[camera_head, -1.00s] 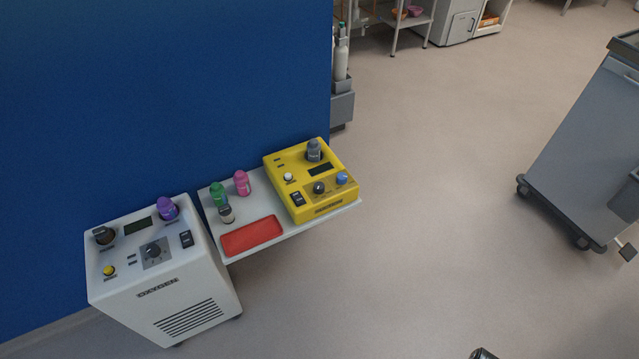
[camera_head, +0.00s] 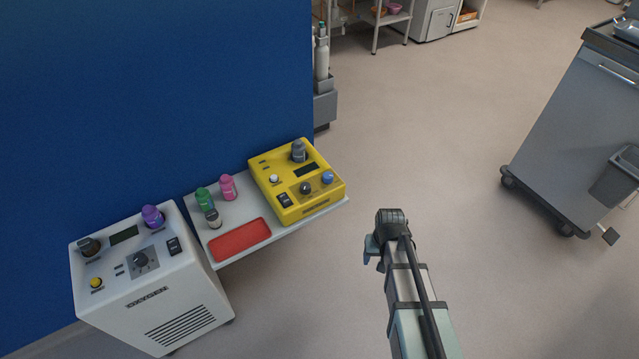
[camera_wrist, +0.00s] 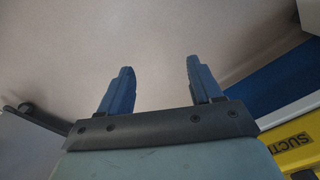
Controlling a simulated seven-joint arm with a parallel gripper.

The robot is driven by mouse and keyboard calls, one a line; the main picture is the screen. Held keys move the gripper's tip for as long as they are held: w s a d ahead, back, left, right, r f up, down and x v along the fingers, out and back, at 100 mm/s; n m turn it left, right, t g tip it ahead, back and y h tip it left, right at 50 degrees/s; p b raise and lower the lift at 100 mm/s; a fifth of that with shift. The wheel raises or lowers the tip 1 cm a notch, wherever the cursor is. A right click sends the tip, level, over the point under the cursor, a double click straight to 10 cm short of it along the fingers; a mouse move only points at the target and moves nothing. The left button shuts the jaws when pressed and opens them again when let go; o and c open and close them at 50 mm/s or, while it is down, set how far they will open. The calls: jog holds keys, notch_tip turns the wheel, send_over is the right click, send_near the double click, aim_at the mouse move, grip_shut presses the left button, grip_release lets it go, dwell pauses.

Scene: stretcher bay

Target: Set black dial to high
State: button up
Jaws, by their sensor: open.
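A black dial (camera_head: 140,260) with a pointer sits on a grey square plate on top of the white cabinet (camera_head: 180,305) at lower left. Another dark dial (camera_head: 305,188) sits on the front panel of the yellow unit (camera_head: 290,208), beside a blue knob (camera_head: 327,178). The dial markings are too small to read. My gripper (camera_head: 367,256) is over the floor to the right of the yellow unit, apart from both machines. In the wrist view its two blue fingers (camera_wrist: 158,75) are spread with nothing between them. The yellow unit's edge with partial lettering shows there too (camera_wrist: 297,152).
A blue wall (camera_head: 150,80) stands behind. A grey cart (camera_head: 570,140) is at right. Open floor lies between.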

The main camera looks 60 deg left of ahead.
jog(key=s+a+r+n+y, duration=0.1)
jog(key=s+a+r, duration=0.3)
jog(key=a+r, duration=0.6)
jog(key=s+a+r+n+y, duration=0.1)
jog(key=s+a+r, duration=0.3)
jog(key=a, duration=1)
notch_tip(320, 180, up, 7)
jog(key=m+h, duration=0.2)
jog(key=m, duration=0.5)
send_over(306, 186)
notch_tip(306, 186, down, 13)
jog(key=shift+f, duration=0.2)
jog(key=shift+c, duration=0.4)
jog(key=c, duration=1)
jog(key=shift+o, duration=0.2)
